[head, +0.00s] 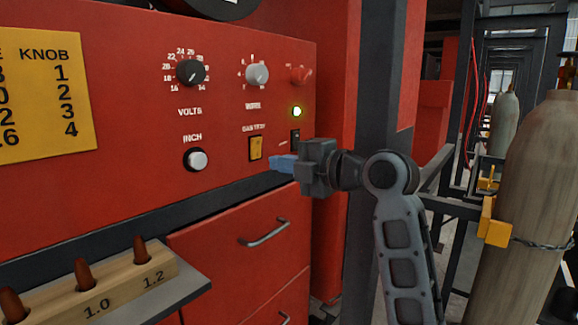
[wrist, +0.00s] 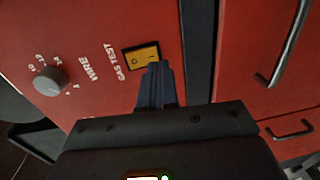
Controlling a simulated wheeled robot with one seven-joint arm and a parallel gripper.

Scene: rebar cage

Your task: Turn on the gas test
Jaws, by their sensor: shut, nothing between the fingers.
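The gas test switch (head: 256,148) is a yellow rocker on the red panel, below its label and below the wire knob. It also shows in the wrist view (wrist: 141,56), in a dark frame with the "GAS TEST" label beside it. My gripper (head: 276,163) has blue fingers, shut and empty, just right of and a little below the switch in the head view. In the wrist view the fingertips (wrist: 157,66) overlap the switch's lower edge and hide part of it. I cannot tell whether they touch it.
The grey wire knob (head: 257,74), volts knob (head: 190,72), inch button (head: 196,160), red knob (head: 300,75), lit lamp (head: 296,111) and black switch (head: 295,136) share the panel. Below are drawers with handles (head: 265,233). A wooden tip holder (head: 105,285) and gas cylinder (head: 535,190) stand either side.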

